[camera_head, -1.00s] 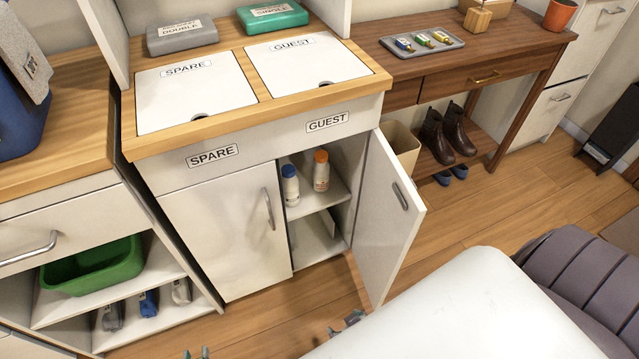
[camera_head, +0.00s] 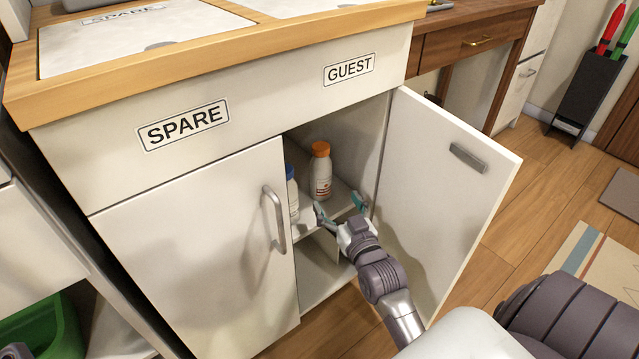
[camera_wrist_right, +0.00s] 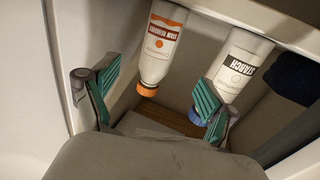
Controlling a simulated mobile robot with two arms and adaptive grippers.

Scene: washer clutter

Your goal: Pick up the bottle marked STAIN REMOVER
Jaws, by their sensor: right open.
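The STAIN REMOVER bottle (camera_head: 320,175) is white with an orange cap and stands upright on the shelf inside the open cabinet. In the right wrist view the bottle (camera_wrist_right: 163,45) appears upside down, its label readable. The STARCH bottle (camera_head: 292,198), white with a blue cap, stands just left of it in the head view and is partly hidden by the left door; it also shows in the right wrist view (camera_wrist_right: 238,68). My right gripper (camera_head: 340,207) is open and empty at the shelf's front, short of the STAIN REMOVER bottle. I cannot make out my left gripper.
The open door (camera_head: 445,190) stands close to the right of my arm. The shut left door (camera_head: 200,245) with its handle (camera_head: 274,218) borders the opening on the left. The lower compartment (camera_head: 318,275) is below the shelf.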

